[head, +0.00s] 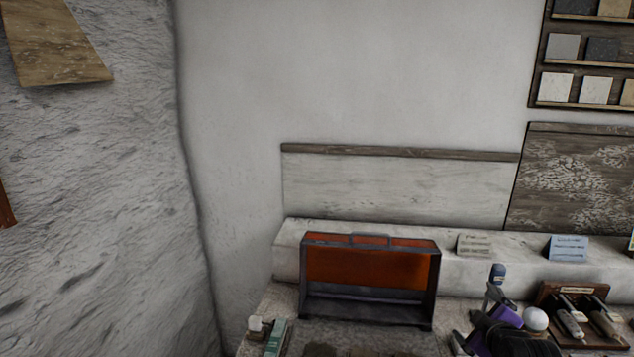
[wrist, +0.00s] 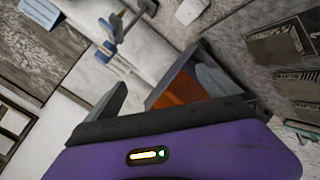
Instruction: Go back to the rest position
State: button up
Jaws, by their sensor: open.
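My gripper (head: 497,310), purple and dark grey, shows low at the right in the head view, above the stone bench and right of the orange-backed box. In the wrist view its purple body fills the bottom, and its jaws (wrist: 180,95) stand apart with nothing held between them. A white plaster sphere (head: 535,319) shows right beside my gripper in the head view. I cannot tell how far it is from the gripper in depth, and its underside is hidden.
The open grey box with an orange back (head: 365,268) stands on the bench; it also shows beyond my jaws in the wrist view (wrist: 178,88). A wooden tool rack (head: 552,296) stands at the right. Cards (head: 568,248) stand on the ledge. A rough wall (head: 90,200) bounds the left.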

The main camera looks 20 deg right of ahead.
jog(key=s+a+f+m+t+b, duration=0.1)
jog(key=s+a+m+t, duration=0.2)
jog(key=s+a, duration=0.55)
jog(key=s+a+m+t+b, duration=0.1)
jog(key=s+a+m+t, duration=0.2)
jog(key=a, duration=1.1)
jog(key=s+a+y+b, duration=0.1)
jog(key=s+a+y, duration=0.1)
jog(key=s+a, duration=0.3)
jog(key=s+a+f+n+y+b, duration=0.1)
jog(key=s+a, duration=0.4)
jog(key=s, duration=0.6)
jog(key=s+a+n+g+y+b, duration=0.1)
jog(key=s+a+y, duration=0.3)
jog(key=s, duration=0.4)
jog(key=shift+a+f, duration=0.35)
jog(key=shift+a, duration=0.15)
